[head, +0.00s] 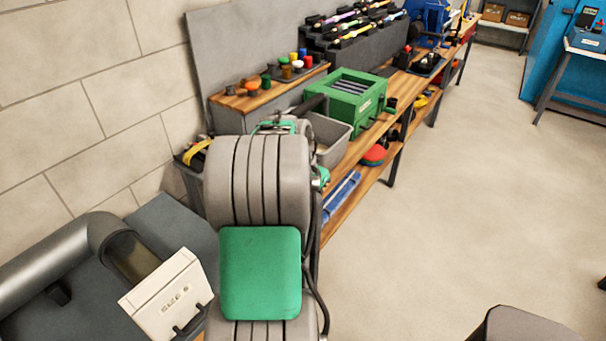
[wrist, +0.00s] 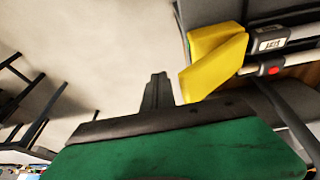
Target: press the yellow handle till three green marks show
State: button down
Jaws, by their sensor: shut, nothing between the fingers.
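The yellow handle (wrist: 212,72) shows large in the wrist view, right of centre, as an angled yellow piece. Grey cylindrical parts run from it to the right edge; one bears a white label (wrist: 270,44), another a red mark (wrist: 274,70). My gripper (wrist: 158,82) shows in the wrist view as dark fingers, shut and empty, just left of the handle. They appear apart from it, but depth is hard to judge. In the head view, a yellow curved piece (head: 196,152) shows left of my arm and may be the same handle. My arm hides my gripper there.
A wooden bench holds a green box (head: 345,98), a grey bin (head: 331,151) and several coloured caps (head: 287,70). A grey pipe (head: 55,265) and a white labelled box (head: 167,300) stand at lower left. The floor (head: 470,180) right of the bench is mostly clear.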

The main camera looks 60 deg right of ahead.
jog(key=s+v, duration=0.1)
jog(key=v, duration=0.6)
jog(key=shift+w+r, duration=0.35)
jog(key=shift+w, duration=0.2)
jog(key=shift+w+a, duration=0.1)
jog(key=shift+a, duration=0.1)
